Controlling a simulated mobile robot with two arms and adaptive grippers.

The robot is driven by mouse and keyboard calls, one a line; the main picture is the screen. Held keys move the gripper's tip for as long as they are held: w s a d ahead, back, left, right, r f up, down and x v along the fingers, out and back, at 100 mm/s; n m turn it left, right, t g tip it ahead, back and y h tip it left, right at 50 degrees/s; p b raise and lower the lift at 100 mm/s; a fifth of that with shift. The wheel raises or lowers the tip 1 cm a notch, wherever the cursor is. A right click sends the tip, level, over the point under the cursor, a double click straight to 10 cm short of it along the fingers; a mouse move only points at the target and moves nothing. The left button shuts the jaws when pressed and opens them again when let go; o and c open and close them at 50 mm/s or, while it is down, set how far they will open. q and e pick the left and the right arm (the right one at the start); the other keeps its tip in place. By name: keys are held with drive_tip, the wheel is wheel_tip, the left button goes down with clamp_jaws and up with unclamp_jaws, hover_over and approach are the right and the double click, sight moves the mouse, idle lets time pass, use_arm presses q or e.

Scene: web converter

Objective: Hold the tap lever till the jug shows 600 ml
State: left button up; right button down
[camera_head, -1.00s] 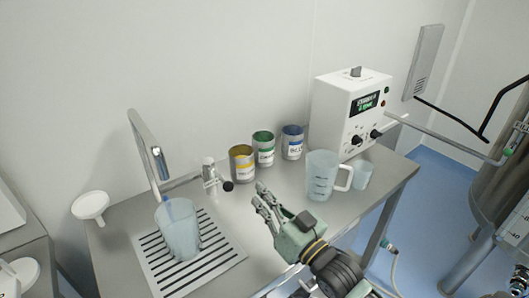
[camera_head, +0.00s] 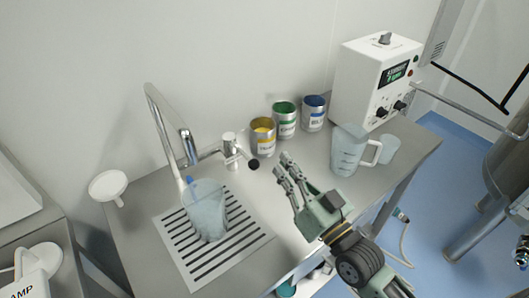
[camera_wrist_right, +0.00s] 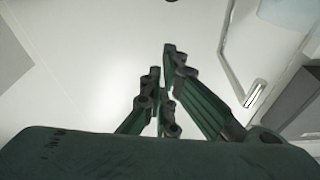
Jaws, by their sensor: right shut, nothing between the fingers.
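The tap (camera_head: 165,130) has a tall curved metal spout at the left of the bench. Its lever ends in a black knob (camera_head: 254,164), beside a metal valve body. A translucent jug (camera_head: 207,215) stands upright under the spout on the slotted drain. A blue streak shows at its rim; its level and scale are not readable. My right gripper (camera_head: 287,168) is shut and empty, just right of the knob and apart from it in the picture. My left gripper is not in view.
A second jug with a white handle (camera_head: 345,155) and a small cup (camera_head: 389,150) stand at the right. Yellow (camera_head: 263,140), green (camera_head: 285,122) and blue (camera_head: 313,115) tins and a white control box (camera_head: 365,75) line the back. A white funnel (camera_head: 108,185) is left.

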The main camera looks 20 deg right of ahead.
sight(245, 155)
drive_tip(key=p+x, duration=0.3)
drive_tip(key=x, duration=0.6)
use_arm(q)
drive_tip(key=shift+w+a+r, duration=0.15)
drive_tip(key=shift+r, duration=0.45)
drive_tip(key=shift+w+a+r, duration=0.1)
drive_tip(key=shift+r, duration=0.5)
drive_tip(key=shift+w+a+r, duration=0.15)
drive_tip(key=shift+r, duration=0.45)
use_arm(e)
drive_tip(key=shift+s+a+f, duration=0.1)
drive_tip(key=shift+s+f, duration=0.1)
drive_tip(key=shift+f, duration=0.8)
drive_tip(key=shift+s+a+f, duration=0.1)
drive_tip(key=shift+s+f, duration=0.15)
drive_tip(key=shift+f, duration=0.75)
drive_tip(key=shift+f, duration=0.1)
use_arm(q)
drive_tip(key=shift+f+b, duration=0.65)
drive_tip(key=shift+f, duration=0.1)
use_arm(e)
drive_tip(key=f, duration=0.2)
drive_tip(key=shift+s+d+f, duration=0.15)
drive_tip(key=shift+s+f, duration=0.2)
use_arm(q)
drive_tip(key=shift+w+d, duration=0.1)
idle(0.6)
